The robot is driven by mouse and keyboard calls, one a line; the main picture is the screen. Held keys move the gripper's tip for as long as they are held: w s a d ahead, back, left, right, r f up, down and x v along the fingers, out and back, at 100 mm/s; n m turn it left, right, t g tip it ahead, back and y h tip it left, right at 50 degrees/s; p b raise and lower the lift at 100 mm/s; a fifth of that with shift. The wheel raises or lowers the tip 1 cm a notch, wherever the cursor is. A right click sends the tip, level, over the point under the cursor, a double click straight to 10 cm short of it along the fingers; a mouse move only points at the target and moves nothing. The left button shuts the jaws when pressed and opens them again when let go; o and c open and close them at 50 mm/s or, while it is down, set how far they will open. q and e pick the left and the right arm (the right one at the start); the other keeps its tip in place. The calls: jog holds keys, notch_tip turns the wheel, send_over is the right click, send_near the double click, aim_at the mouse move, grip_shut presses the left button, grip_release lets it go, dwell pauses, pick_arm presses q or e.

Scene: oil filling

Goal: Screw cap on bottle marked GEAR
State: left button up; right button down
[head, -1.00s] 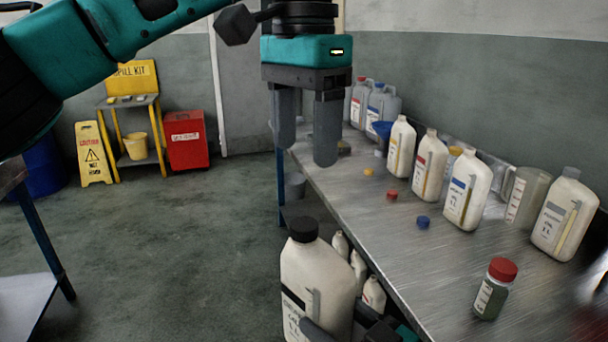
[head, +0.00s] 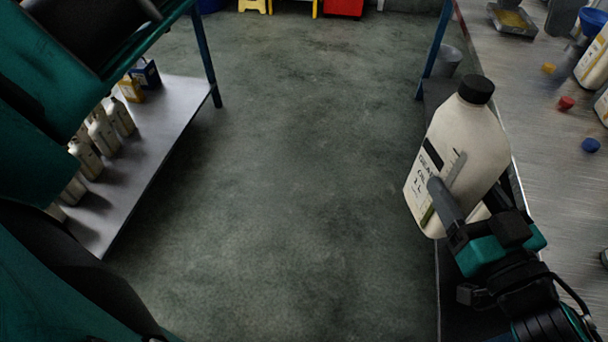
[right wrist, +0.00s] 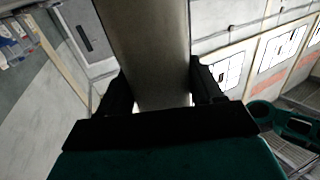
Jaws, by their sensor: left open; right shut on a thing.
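The white GEAR oil bottle (head: 473,140) is held nearly upright at the bench's left edge in the head view. The black cap (head: 477,89) sits on its mouth; I cannot tell how tight it is. In the right wrist view the pale bottle body (right wrist: 147,55) fills the space between the fingers.
The metal bench (head: 500,75) holds loose yellow (head: 548,68), red (head: 566,103) and blue (head: 591,145) caps, a small scale (head: 512,20) and a blue funnel (head: 594,22). A low shelf (head: 170,130) with several bottles stands left. The floor between is clear.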

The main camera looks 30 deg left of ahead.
pick_arm(q)
jog(key=w+f+n+t+h, duration=0.2)
jog(key=w+f+t+h, duration=0.35)
jog(key=w+f, duration=0.3)
jog(key=a+f+n+t, duration=0.2)
jog(key=a+f, duration=0.1)
jog(key=f, duration=0.4)
jog(key=a+f+n+t, duration=0.1)
jog(key=a+f, duration=0.2)
jog(key=f, duration=0.5)
jog(key=s+a+f+n+t+y, duration=0.1)
jog(key=s+a+f, duration=0.25)
jog(key=f, duration=0.35)
jog(key=s+a+f+n+t+y, duration=0.1)
jog(key=s+a+f+n, duration=0.15)
jog(key=s+f, duration=0.35)
jog(key=s+a+f+y, duration=0.2)
jog(key=s+a+f, duration=0.2)
jog(key=s, duration=0.4)
jog(key=s+a+f+y, duration=0.2)
jog(key=s+a+f, duration=0.2)
jog(key=s+f, duration=0.2)
jog(key=s+m, duration=0.1)
jog(key=s, duration=0.1)
jog(key=shift+s+a+f, duration=0.15)
jog(key=shift+s+a, duration=0.1)
jog(key=shift+s, duration=0.05)
jog(key=shift+g, duration=0.25)
